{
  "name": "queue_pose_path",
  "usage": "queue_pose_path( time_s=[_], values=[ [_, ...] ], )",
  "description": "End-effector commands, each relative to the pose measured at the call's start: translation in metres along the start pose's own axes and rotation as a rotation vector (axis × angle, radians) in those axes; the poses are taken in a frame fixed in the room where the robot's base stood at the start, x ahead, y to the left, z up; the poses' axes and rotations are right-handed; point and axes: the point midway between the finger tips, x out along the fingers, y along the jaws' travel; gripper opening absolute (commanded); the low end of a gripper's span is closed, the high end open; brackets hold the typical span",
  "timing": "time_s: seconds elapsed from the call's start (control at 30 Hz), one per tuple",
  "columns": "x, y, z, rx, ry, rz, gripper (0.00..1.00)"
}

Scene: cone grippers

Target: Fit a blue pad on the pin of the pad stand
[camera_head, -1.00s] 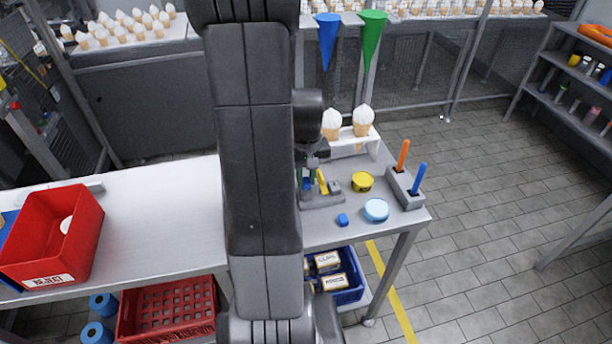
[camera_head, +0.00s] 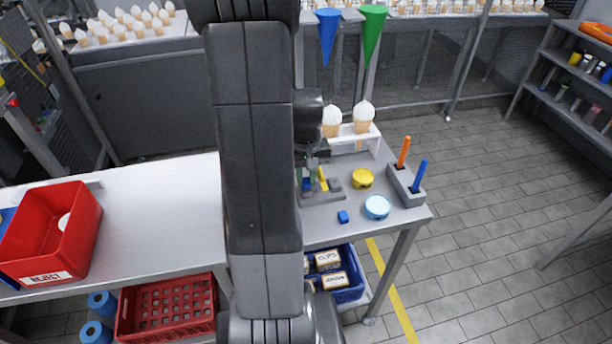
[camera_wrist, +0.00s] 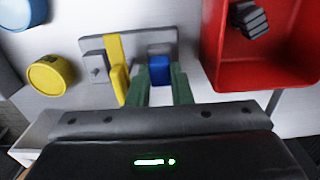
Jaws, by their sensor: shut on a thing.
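My gripper (camera_wrist: 160,88) has green fingers and is shut on a blue pad (camera_wrist: 160,72) in the wrist view. It holds the pad over the near edge of the grey pad stand (camera_wrist: 88,45). The stand carries a yellow upright part (camera_wrist: 115,62) and a small grey block to its left. I cannot tell whether the pad touches the stand or the pin, as the pin is not clearly visible. In the head view the stand (camera_head: 325,197) is partly behind my arm. A loose blue pad (camera_head: 343,217) lies on the table in front of the stand.
A yellow round tin (camera_head: 363,178) and a light blue one (camera_head: 377,207) stand right of the stand. A grey holder (camera_head: 405,188) has orange and blue sticks. A white rack (camera_head: 368,138) holds cones behind. A red container (camera_wrist: 240,75) stands close right in the wrist view.

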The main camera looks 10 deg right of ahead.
Motion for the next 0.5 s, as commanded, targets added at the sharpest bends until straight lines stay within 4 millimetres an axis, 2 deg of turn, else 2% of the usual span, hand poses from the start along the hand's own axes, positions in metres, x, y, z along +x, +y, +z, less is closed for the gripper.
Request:
queue_pose_path(
  time_s=[0.5],
  values=[
    [0.0062,0.0,0.0001,0.0,0.0,0.0,0.0]
  ],
)
